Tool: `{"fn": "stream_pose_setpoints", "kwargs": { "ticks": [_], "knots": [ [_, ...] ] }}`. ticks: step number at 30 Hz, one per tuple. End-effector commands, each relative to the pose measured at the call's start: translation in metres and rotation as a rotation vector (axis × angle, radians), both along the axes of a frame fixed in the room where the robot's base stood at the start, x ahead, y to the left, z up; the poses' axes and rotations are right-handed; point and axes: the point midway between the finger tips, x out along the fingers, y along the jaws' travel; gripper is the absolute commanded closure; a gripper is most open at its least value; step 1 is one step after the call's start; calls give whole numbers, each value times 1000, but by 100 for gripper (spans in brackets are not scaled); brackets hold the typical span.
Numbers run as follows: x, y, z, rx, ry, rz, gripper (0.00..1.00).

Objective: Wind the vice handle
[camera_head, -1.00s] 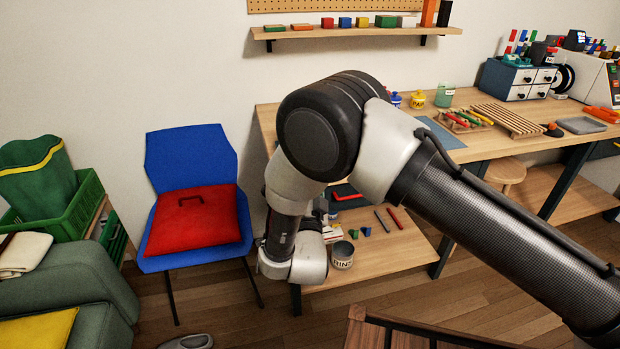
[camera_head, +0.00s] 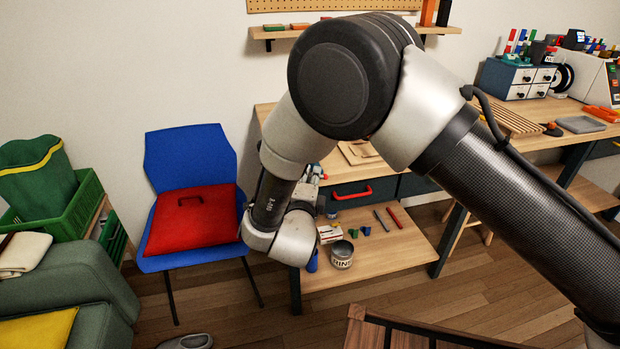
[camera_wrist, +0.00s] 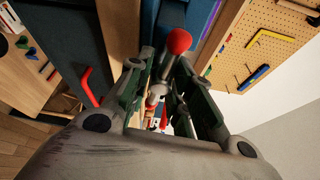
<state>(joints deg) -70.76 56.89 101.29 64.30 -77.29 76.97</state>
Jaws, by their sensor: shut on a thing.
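In the wrist view, the vice handle (camera_wrist: 158,91) is a grey metal bar with a red ball (camera_wrist: 179,41) at its end. My gripper (camera_wrist: 163,76) has one finger on each side of the bar and is shut on it. The red ball sticks out beyond the fingertips. The vice body is mostly hidden in both views. In the head view, my arm blocks the fingers and the handle.
The wooden workbench (camera_head: 540,137) has a drawer with a red pull (camera_head: 352,193). On its lower shelf (camera_head: 385,252) stand a tin (camera_head: 342,255) and small blocks. A blue chair (camera_head: 190,152) with a red cushion (camera_head: 190,222) stands to the left.

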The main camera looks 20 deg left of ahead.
Motion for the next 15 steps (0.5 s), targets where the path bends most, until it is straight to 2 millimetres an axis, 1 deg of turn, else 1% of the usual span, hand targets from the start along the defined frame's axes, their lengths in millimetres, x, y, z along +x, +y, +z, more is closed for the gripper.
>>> {"fn": "stream_pose_setpoints", "kwargs": {
  "ticks": [15],
  "knots": [
    [-1,0,-2,414,259,0,100]
  ]
}}
